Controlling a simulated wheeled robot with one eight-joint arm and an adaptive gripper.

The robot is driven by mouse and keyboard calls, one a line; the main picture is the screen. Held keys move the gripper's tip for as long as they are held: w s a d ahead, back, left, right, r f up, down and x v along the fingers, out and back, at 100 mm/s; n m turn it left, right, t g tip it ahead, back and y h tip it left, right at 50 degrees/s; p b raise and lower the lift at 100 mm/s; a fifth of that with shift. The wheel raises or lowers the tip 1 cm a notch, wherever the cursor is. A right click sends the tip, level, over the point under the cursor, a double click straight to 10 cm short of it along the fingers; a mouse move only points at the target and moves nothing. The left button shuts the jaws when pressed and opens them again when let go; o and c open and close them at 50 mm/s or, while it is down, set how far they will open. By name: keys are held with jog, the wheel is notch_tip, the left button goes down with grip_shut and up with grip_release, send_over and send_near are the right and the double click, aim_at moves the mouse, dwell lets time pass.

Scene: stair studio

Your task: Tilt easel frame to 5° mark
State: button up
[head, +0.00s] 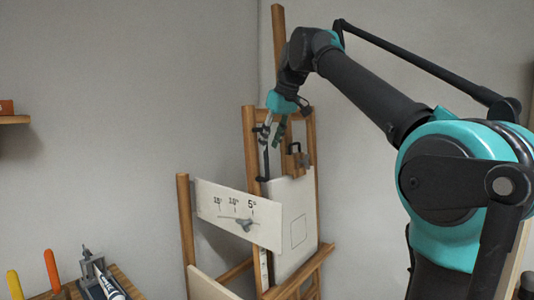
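The wooden easel frame (249,150) stands at centre, holding a white panel (285,215) with a square outline. A pale scale plate (212,200) on its left side reads 15°, 10° and 5° from left to right. A grey wing-shaped knob (245,224) sits below the marks, between 10° and 5° and nearer 5°. A black vertical handle (264,165) is on the frame's left upright. My gripper (272,139) is at the handle's upper part, its two fingers pointing down. The fingers look apart, but whether they touch or hold the handle is too small to tell.
A wooden clamp block (294,160) sits at the panel's top, right of my gripper. A wooden ledge (300,272) juts out below the panel. A small table (126,284) with tools stands at lower left. A shelf (14,119) is on the left wall.

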jog(key=v, duration=0.6)
jog(key=shift+r, duration=0.2)
jog(key=w+d+f+m+h, duration=0.15)
jog(key=d+f, duration=0.25)
jog(key=f, duration=1)
jog(key=d+f+m, duration=0.3)
jog(key=d+f, duration=0.2)
jog(key=f, duration=1)
jog(key=s+d+f+m, duration=0.1)
jog(key=s+d+f, duration=0.2)
jog(key=s+f, duration=0.4)
jog(key=s+d+f+m+h, duration=0.1)
jog(key=s+d+f, duration=0.2)
jog(key=s+f, duration=0.4)
jog(key=s+d+f+m, duration=0.1)
jog(key=s+d+f, duration=0.2)
jog(key=s+f, duration=0.4)
notch_tip(320, 180, down, 8)
jog(key=shift+f+m+h, duration=0.1)
jog(key=shift+m+h, duration=0.25)
jog(key=shift+c, duration=0.7)
